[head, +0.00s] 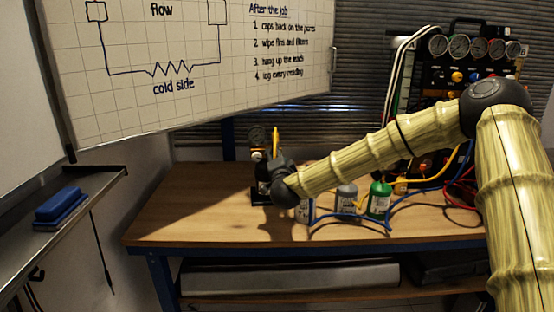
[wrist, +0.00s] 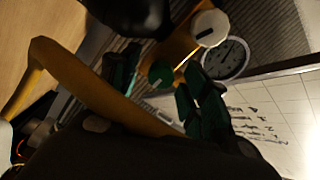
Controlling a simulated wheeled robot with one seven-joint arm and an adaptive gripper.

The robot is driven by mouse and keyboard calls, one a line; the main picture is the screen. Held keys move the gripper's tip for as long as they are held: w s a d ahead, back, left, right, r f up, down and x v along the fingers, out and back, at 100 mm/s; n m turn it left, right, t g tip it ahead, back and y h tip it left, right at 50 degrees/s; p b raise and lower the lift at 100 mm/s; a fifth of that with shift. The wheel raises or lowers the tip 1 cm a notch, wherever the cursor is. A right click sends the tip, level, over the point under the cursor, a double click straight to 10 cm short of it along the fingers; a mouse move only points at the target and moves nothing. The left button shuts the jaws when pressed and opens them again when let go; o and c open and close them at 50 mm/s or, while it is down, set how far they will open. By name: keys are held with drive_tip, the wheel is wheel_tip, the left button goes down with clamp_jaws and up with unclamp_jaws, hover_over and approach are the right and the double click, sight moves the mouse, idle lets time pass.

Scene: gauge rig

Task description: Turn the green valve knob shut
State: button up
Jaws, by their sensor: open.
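The green valve knob (wrist: 160,73) shows in the wrist view as a small green disc with a pale line on it. It sits on an orange-brown body (wrist: 180,48) below a white knob (wrist: 210,28). My gripper (wrist: 160,84) is open, with one dark teal finger on either side of the green knob in the picture. I cannot tell whether either finger touches it. In the head view my gripper (head: 268,172) is at the small gauge rig (head: 258,196) on the bench, and the green knob is hidden there.
A round gauge (wrist: 226,58) is close beside the right finger. A thick yellow hose (wrist: 100,92) crosses the wrist view near my gripper. On the wooden bench (head: 190,215) stand a grey bottle (head: 347,199) and a green bottle (head: 379,200), with loose hoses. The bench's left end is clear.

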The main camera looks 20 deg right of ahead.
drive_tip(key=s+a, duration=0.2)
drive_tip(key=s, duration=0.9)
drive_tip(key=shift+s, duration=0.3)
drive_tip(key=shift+a, duration=0.1)
